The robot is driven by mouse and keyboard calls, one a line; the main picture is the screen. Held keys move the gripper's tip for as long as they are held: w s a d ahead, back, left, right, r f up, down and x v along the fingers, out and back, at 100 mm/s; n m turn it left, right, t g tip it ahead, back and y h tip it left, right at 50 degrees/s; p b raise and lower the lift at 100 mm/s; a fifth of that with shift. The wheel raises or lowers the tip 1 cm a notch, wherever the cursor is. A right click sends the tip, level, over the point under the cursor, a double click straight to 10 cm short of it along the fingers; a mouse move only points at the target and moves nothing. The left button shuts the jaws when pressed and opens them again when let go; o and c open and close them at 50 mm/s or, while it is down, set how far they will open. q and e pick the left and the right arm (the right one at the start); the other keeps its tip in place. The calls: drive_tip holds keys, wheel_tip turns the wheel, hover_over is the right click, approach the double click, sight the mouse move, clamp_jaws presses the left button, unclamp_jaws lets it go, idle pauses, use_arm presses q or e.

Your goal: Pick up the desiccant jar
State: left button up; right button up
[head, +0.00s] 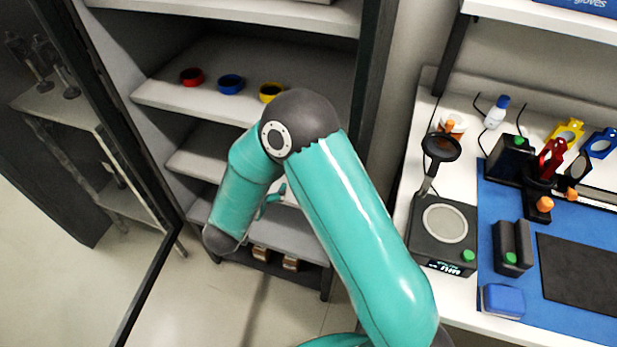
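I cannot pick out the desiccant jar for certain. Two small brownish containers with pale tops (290,263) stand low in the open cabinet, partly behind my arm. A small white and orange container (459,121) stands at the back of the bench, partly behind the round black head of a device. One teal arm of mine rises from the bottom, bends at a dark elbow and points down in front of the cabinet shelves. No gripper fingers show in the head view, so I cannot see what either gripper holds.
The cabinet's upper shelf (160,93) carries red (191,77), blue (231,84) and yellow (270,92) rings. Its framed door (147,305) stands open at left. The bench holds a black device (444,226), a white bottle (493,118) and a blue block (503,300).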

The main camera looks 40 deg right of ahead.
drive_tip(key=s+d+r+m+g+h+b, duration=0.1)
drive_tip(key=s+d+r+m+g+h, duration=0.1)
drive_tip(key=s+r+m+g+h, duration=0.1)
drive_tip(key=x, duration=1)
drive_tip(key=shift+s+d, duration=0.15)
drive_tip(key=shift+d, duration=0.2)
drive_tip(key=shift+f+p+x, duration=0.15)
drive_tip(key=shift+p+x, duration=0.05)
drive_tip(key=shift+x, duration=1.1)
drive_tip(key=shift+f+p+x, duration=0.15)
drive_tip(key=shift+x, duration=1.2)
use_arm(q)
drive_tip(key=shift+f, duration=0.7)
use_arm(e)
drive_tip(key=shift+s+a, duration=0.1)
drive_tip(key=shift+s, duration=0.05)
drive_tip(key=shift+c, duration=0.3)
drive_tip(key=shift+r, duration=0.1)
drive_tip(key=c, duration=1.3)
use_arm(q)
drive_tip(key=shift+r, duration=0.15)
use_arm(e)
drive_tip(key=shift+o, duration=0.2)
drive_tip(key=shift+r, duration=0.15)
